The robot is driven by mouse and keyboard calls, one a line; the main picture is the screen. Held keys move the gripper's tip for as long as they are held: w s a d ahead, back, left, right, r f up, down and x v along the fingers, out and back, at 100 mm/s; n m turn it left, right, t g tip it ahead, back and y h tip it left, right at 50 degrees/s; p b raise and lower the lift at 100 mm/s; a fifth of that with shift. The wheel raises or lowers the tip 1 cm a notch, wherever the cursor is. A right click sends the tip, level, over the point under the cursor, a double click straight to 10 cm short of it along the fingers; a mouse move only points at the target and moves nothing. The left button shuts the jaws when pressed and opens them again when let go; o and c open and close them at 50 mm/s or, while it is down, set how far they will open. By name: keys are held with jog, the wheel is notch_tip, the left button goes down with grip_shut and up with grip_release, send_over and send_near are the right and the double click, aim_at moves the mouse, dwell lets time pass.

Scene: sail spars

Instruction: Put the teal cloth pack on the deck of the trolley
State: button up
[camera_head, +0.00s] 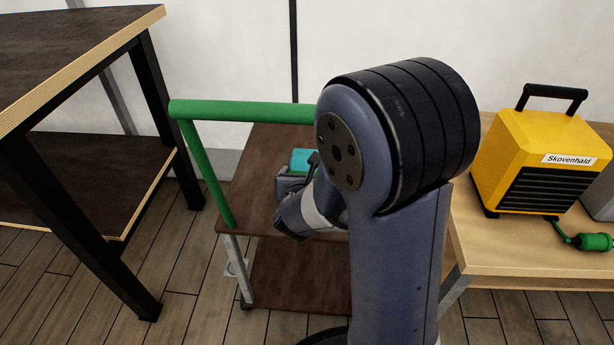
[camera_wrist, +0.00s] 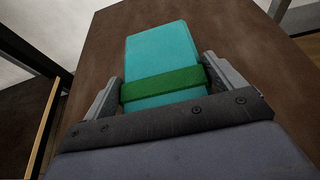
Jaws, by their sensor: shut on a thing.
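The teal cloth pack (camera_wrist: 157,52) has a green band around it and sits between the two fingers of my gripper (camera_wrist: 162,88) in the wrist view. The fingers are shut on its sides. In the head view a small part of the pack (camera_head: 302,159) shows beside my gripper (camera_head: 296,181), the rest hidden by my arm. The trolley's brown deck (camera_head: 262,160) lies under and around the pack, and it fills much of the wrist view (camera_wrist: 225,45). I cannot tell whether the pack touches the deck or is just above it.
The trolley has a green handle (camera_head: 245,110) at its left and a lower shelf (camera_head: 295,275). A dark-topped bench (camera_head: 75,45) stands to the left. A wooden table (camera_head: 530,240) to the right bears a yellow heater (camera_head: 540,160) with a green plug (camera_head: 592,242).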

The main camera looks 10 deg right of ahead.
jog(key=shift+f, duration=0.1)
jog(key=o, duration=0.9)
jog(key=shift+c, duration=0.2)
jog(key=p+v, duration=0.3)
jog(key=v, duration=0.7)
jog(key=shift+s+a+r, duration=0.1)
jog(key=shift+s+r, duration=0.15)
jog(key=shift+r, duration=0.1)
jog(key=shift+s+a+r+p, duration=0.2)
jog(key=shift+s+p, duration=0.25)
jog(key=shift+s, duration=0.2)
